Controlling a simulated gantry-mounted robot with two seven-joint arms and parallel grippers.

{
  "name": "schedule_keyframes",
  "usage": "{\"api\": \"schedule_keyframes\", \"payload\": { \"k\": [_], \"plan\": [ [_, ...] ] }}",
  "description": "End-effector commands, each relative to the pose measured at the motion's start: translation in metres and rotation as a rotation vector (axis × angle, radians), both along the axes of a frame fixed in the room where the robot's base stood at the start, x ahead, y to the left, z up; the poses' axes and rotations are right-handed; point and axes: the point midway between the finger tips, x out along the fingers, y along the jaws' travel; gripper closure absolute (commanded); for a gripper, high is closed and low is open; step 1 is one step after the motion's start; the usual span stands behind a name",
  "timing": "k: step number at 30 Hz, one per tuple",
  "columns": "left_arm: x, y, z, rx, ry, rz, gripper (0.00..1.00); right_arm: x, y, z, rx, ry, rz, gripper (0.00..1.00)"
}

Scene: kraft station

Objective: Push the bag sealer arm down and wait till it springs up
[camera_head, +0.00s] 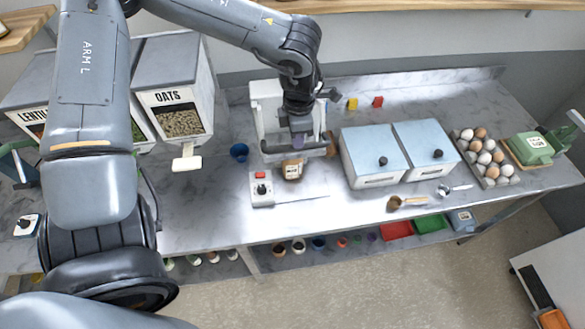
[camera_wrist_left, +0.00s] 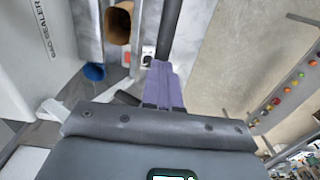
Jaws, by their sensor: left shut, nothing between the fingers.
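The white bag sealer (camera_head: 267,97) stands at the middle back of the counter, with its dark arm bar (camera_head: 275,149) across the front. Its lettered side (camera_wrist_left: 50,35) fills the left of the left wrist view. My left gripper (camera_head: 297,143) points down over the bar, shut and empty. Its purple fingers (camera_wrist_left: 166,84) overlap the dark bar (camera_wrist_left: 171,22) in the left wrist view; I cannot tell whether they touch it. A brown paper bag (camera_head: 292,169) is below the bar, and its open top (camera_wrist_left: 118,24) shows in the wrist view. My right gripper is not visible.
A blue cup (camera_head: 239,151) and the oats dispenser (camera_head: 176,100) are left. Two blue-lidded bins (camera_head: 373,152) stand close right. The counter's front edge is mostly clear.

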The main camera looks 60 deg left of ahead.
Motion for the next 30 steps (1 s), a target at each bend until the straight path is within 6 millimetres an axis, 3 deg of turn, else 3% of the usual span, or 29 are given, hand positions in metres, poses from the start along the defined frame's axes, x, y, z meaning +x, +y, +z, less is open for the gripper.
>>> {"api": "schedule_keyframes", "payload": {
  "k": [13, 30],
  "plan": [
    [0.000, 0.000, -0.004, 0.000, 0.001, 0.001, 1.00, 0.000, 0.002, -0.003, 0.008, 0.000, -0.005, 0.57],
    [-0.001, 0.000, -0.030, 0.000, 0.002, 0.001, 1.00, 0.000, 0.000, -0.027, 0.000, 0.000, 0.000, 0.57]
  ]
}}
